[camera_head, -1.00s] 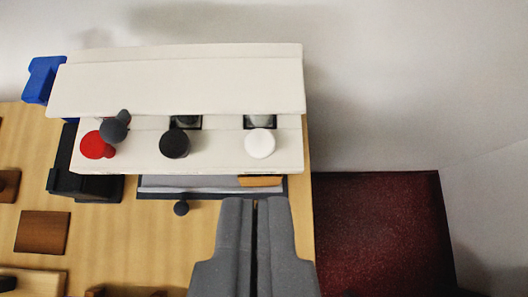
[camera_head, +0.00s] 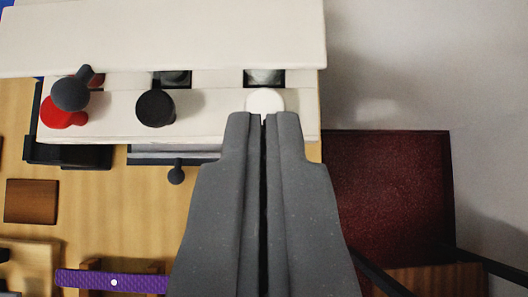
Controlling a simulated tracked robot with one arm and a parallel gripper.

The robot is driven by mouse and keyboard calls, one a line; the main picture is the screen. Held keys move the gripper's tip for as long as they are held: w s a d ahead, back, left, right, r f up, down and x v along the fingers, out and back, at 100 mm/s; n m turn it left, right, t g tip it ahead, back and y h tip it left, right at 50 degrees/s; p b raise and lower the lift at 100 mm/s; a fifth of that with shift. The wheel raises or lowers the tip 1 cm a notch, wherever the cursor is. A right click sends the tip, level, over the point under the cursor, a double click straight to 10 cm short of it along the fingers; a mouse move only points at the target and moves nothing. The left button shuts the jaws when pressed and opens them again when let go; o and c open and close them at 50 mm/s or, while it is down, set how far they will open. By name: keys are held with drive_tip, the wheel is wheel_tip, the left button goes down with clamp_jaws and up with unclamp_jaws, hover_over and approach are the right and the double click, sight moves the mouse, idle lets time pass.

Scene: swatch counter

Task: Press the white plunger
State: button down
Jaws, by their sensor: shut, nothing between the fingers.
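My gripper (camera_head: 264,120) is shut and empty. Its fingertips are at the plunger's near edge in the picture and cover its lower part. I cannot tell whether they touch it. A black plunger (camera_head: 155,108) and a red one (camera_head: 60,113) stand to the left in the same row.
A dark grey knob (camera_head: 71,94) stands out over the red plunger. Below the unit are a drawer with a small dark knob (camera_head: 176,175), a brown square block (camera_head: 32,201) and a purple strip (camera_head: 110,281). A dark red mat (camera_head: 390,195) lies to the right of the table.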

sight(263, 92)
drive_tip(key=x, duration=0.5)
drive_tip(key=shift+w+f+p, duration=0.15)
drive_tip(key=shift+f+p, duration=0.15)
wheel_tip(263, 92, down, 2)
drive_tip(key=shift+f, duration=0.75)
drive_tip(key=shift+f+b, duration=0.6)
drive_tip(key=shift+f, duration=0.8)
wheel_tip(263, 92, up, 5)
drive_tip(key=shift+f+p, duration=0.1)
drive_tip(key=shift+p, duration=0.55)
drive_tip(key=b+v, duration=0.1)
drive_tip(key=v, duration=0.9)
drive_tip(key=shift+f, duration=0.15)
